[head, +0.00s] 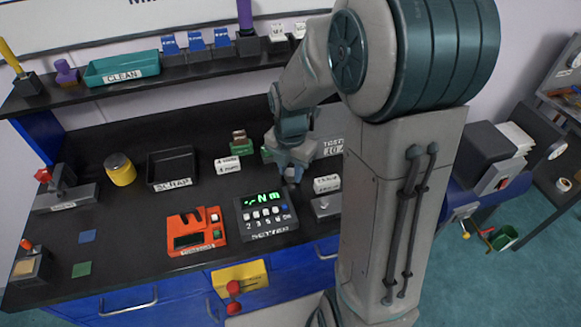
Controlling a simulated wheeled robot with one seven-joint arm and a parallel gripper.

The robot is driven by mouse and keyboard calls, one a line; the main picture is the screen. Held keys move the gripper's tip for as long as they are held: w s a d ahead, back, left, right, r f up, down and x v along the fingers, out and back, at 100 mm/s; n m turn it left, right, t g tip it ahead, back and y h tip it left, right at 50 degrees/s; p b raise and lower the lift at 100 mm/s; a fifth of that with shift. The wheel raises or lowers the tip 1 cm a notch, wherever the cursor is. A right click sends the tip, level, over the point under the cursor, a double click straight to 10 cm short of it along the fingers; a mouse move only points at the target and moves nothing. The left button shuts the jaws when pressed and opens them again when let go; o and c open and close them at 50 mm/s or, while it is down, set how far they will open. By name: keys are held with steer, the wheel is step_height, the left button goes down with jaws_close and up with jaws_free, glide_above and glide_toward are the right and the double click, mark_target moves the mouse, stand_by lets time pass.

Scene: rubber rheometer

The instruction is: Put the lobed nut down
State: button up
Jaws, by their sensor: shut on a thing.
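My gripper (291,174) points down over the black bench, behind the dark meter box with green digits (266,214). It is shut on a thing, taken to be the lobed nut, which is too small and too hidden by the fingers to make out. I cannot tell how high the gripper is above the bench top (120,215).
An orange device (196,232) stands left of the meter. A black SCRAP tray (171,168) and a yellow pot (121,169) stand further left. Small labelled blocks stand around the gripper. A teal CLEAN tray (121,69) is on the shelf. My arm hides the bench's right part.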

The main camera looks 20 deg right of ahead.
mark_target(290, 172)
steer(key=shift+f, duration=0.2)
steer(key=o, duration=1)
steer(key=shift+c, duration=0.2)
steer(key=shift+r, duration=0.1)
step_height(290, 172, up, 11)
steer(key=s+m+t, duration=0.3)
steer(key=s+m, duration=1.1)
steer(key=m, duration=1.2)
steer(key=shift+s+r+t+b, duration=0.15)
steer(key=shift+r+t+b, duration=0.25)
